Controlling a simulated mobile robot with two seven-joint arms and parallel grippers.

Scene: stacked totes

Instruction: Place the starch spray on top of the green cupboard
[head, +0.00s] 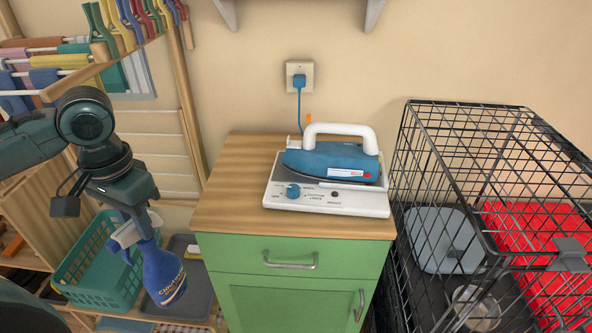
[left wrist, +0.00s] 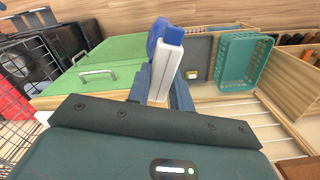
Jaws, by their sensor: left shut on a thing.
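The starch spray (head: 163,273) is a blue bottle with a white and blue trigger head. My left gripper (head: 138,232) is shut on it near the trigger head, and the bottle hangs slightly tilted, left of the cupboard and below its top. In the left wrist view the spray's white and blue head (left wrist: 165,62) shows between the fingers (left wrist: 165,88). The green cupboard (head: 293,279) has a wooden top, a drawer and a door, both closed. It also shows in the left wrist view (left wrist: 113,57). My right gripper is not in view.
A blue iron (head: 332,160) on a white base (head: 327,196) covers much of the cupboard top; bare wood (head: 237,190) shows at its left. A wire cage (head: 480,150) stands right. A teal basket (head: 92,270) and grey tray (head: 198,287) sit low left, below a clothes rack (head: 97,68).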

